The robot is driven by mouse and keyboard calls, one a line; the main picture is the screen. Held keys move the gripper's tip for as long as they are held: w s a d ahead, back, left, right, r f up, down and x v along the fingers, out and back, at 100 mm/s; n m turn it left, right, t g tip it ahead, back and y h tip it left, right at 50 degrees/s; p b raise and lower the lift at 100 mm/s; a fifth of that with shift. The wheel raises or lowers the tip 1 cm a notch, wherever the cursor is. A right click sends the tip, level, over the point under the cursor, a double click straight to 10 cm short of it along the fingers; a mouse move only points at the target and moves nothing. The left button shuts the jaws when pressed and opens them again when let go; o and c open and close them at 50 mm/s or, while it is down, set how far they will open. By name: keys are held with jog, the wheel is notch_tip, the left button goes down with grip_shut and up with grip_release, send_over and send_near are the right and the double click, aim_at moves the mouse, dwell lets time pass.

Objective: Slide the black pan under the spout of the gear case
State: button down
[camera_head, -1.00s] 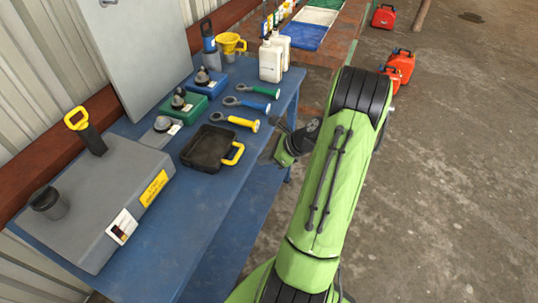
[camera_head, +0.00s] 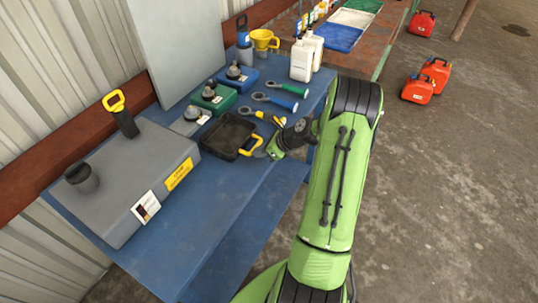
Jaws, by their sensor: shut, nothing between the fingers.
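The black pan (camera_head: 226,141) lies flat on the blue table, its yellow handle (camera_head: 251,147) facing right. The large grey box (camera_head: 125,172) on its left, with a yellow-topped stick and a dark cup on top, looks like the gear case. No spout shows clearly; the box's right side is turned partly away. The pan is close to the box's far right corner; I cannot tell whether they touch. My gripper (camera_head: 263,152) is shut and empty, right beside the handle. Its fingertips are largely hidden, so contact with the handle is unclear.
Grey, green (camera_head: 214,98) and blue small blocks with dark domes stand behind the pan. Several ring-ended tools (camera_head: 275,101) lie to its far right. White bottles (camera_head: 302,59) and a yellow funnel (camera_head: 264,39) stand at the back. The table's near part (camera_head: 190,235) is clear.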

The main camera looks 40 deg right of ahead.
aim_at(239, 150)
jog(key=w+a, duration=0.1)
jog(key=w, duration=0.1)
jog(key=w+a+r+p, duration=0.1)
jog(key=w+a, duration=0.1)
jog(key=shift+a+r, duration=0.1)
jog(key=shift+a, duration=0.15)
jog(key=shift+w+a+p, duration=0.15)
jog(key=shift+w, duration=0.5)
jog(key=shift+w+a+p, duration=0.15)
jog(key=shift+w, duration=0.45)
jog(key=shift+w+a, duration=0.1)
jog(key=shift+w, duration=0.1)
jog(key=shift+s, duration=0.15)
jog(key=shift+w, duration=0.3)
jog(key=shift+s+a, duration=0.1)
